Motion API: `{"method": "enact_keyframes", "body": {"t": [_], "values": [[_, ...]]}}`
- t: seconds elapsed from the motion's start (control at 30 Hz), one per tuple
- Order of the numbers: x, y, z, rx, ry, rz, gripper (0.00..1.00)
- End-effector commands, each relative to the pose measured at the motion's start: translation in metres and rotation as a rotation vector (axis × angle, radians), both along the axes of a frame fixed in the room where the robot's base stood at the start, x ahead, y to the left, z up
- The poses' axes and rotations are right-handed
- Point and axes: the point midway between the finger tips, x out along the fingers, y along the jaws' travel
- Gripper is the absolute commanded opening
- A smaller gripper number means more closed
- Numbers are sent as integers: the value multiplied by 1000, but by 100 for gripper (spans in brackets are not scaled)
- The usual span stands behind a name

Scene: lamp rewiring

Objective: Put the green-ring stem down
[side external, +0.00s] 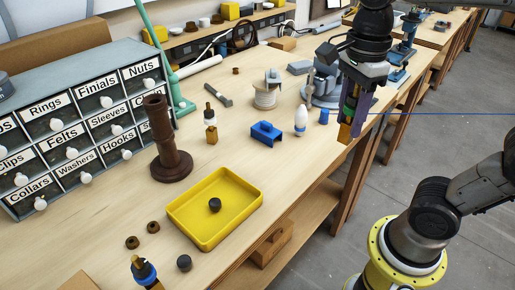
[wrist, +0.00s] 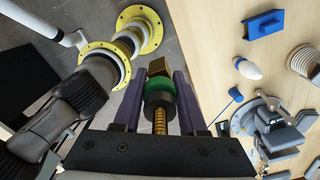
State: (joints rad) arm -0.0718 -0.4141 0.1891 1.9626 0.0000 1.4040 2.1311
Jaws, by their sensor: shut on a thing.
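The green-ring stem (wrist: 158,88) is between the two purple fingers of my gripper (wrist: 157,96) in the wrist view. It has a brass block at one end, a green ring, a black collar and a brass threaded rod. In the side view my gripper (side external: 352,118) points down at the bench's right edge, shut on the stem. The stem's brass end (side external: 345,133) shows below the fingers there, while its green ring is mostly hidden. I cannot tell whether the stem touches the bench.
A blue holder (side external: 266,134), a white bulb (side external: 301,121) and a blue cylinder (side external: 324,117) stand left of my gripper. A grey vise (side external: 322,92) is close behind. A yellow tray (side external: 245,211) and dark post (side external: 165,140) are further left. Clear wood lies in front of the blue holder.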

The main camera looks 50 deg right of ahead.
Motion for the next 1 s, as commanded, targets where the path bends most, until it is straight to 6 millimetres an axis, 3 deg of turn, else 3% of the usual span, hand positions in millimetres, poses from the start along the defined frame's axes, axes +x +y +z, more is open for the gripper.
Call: {"method": "enact_keyframes", "body": {"t": [0.1, 0.3, 0.57, 1.0], "values": [[35, 5, 5, 0, 1, -1, 0], [81, 14, 1, 0, 1, 6, 0], [110, 21, -19, 0, 0, 18, 0], [198, 31, -65, 0, 1, 19, 0]]}}
